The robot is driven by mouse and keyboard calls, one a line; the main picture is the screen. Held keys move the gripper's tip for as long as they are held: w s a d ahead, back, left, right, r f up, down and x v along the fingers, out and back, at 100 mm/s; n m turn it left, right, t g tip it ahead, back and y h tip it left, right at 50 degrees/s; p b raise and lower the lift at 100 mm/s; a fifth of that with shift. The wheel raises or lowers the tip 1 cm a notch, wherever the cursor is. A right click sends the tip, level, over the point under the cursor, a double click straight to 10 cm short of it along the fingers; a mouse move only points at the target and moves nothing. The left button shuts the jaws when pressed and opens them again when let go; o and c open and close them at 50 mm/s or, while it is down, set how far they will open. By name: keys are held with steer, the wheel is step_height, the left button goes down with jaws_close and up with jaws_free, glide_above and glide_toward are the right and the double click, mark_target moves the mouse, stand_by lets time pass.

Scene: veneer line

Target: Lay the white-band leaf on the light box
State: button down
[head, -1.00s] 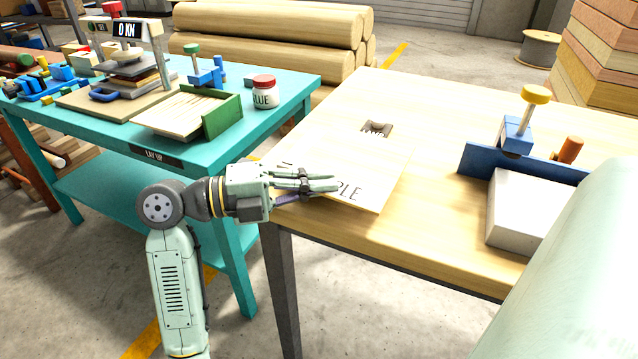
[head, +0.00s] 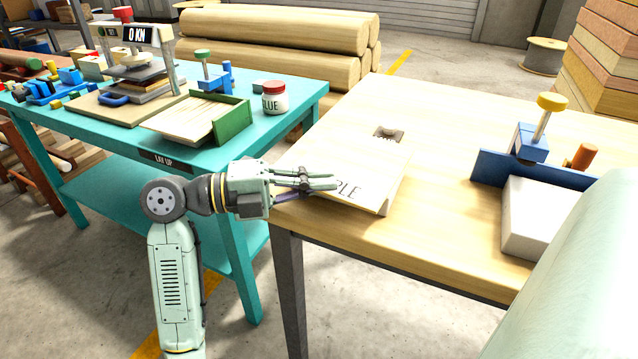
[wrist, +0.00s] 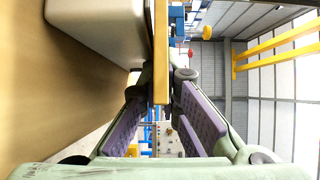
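A pale wood leaf (head: 345,165) lies over the near left corner of the wooden table, with dark letters ending in "PLE" on it. Its near right edge stands a little off the tabletop. My gripper (head: 318,182) is at the leaf's left edge. In the wrist view, my gripper (wrist: 160,95) has its fingertips closed in on both sides of a thin yellow-brown strip (wrist: 160,50), which looks like this leaf seen edge-on. I cannot make out a white band on it. I cannot tell for certain which thing is the light box.
A whitish block (head: 535,215) sits at the table's right by a blue clamp (head: 530,145). A small grey piece (head: 388,133) is just behind the leaf. The teal table (head: 255,125) on the left holds a green-ended tray (head: 232,120) and a glue jar (head: 274,98). The table's middle (head: 440,160) is clear.

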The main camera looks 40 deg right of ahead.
steer(key=c, duration=1.7)
jaws_free()
steer(key=shift+w+d, duration=0.15)
steer(key=shift+w, duration=0.3)
steer(key=v, duration=1.1)
steer(key=shift+s+a, duration=0.1)
steer(key=shift+a, duration=0.45)
